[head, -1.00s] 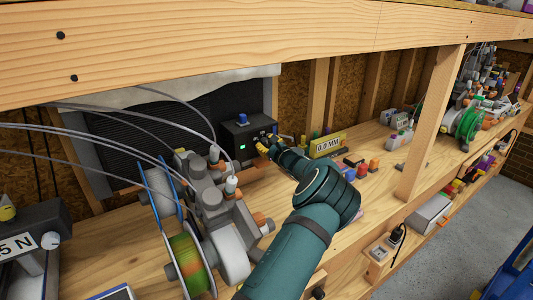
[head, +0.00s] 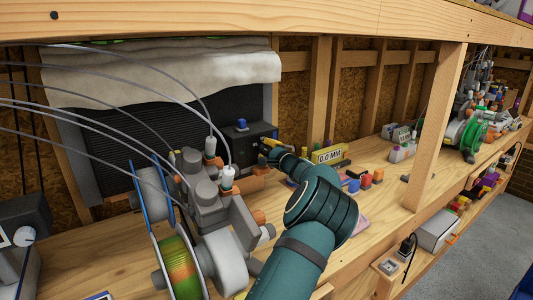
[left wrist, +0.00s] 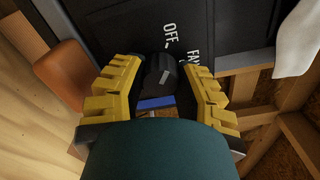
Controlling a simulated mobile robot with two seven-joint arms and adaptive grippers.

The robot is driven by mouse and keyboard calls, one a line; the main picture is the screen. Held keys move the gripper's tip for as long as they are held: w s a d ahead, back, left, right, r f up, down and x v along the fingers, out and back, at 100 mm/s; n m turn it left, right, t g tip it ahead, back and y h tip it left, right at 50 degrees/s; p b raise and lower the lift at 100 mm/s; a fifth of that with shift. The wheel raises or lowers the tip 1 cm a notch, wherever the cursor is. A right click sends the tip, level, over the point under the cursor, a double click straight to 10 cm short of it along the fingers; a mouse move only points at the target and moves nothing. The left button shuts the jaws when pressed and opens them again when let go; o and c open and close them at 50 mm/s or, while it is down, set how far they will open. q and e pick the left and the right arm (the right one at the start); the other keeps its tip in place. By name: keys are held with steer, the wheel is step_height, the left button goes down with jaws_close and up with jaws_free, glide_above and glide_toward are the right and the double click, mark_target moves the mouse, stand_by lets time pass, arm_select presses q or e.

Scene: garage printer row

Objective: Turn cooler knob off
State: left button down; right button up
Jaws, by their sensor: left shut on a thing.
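The cooler is a black box (head: 236,136) at the back of the bench with a blue piece on top. My left gripper (head: 265,147) is at the right part of its front in the head view and hides the knob there. In the left wrist view the dark knob (left wrist: 158,74) sits between the yellow fingers of my left gripper (left wrist: 160,92), which is shut on it. White lettering "OFF" (left wrist: 170,33) is printed on the panel just beyond the knob, with "FAN" partly visible beside it. I cannot tell exactly where the knob points. My right gripper is not in view.
A printer with a filament spool (head: 180,265) stands left of my left arm, with tubes arching over it. A "0.0 MM" gauge (head: 329,155) and small coloured parts (head: 365,180) lie to the right. A wooden post (head: 437,130) stands farther right.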

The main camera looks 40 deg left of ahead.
arm_select(q)
steer(key=shift+n, duration=0.6)
steer(key=c, duration=0.6)
jaws_free()
steer(key=shift+w, duration=0.1)
steer(key=v, duration=1.2)
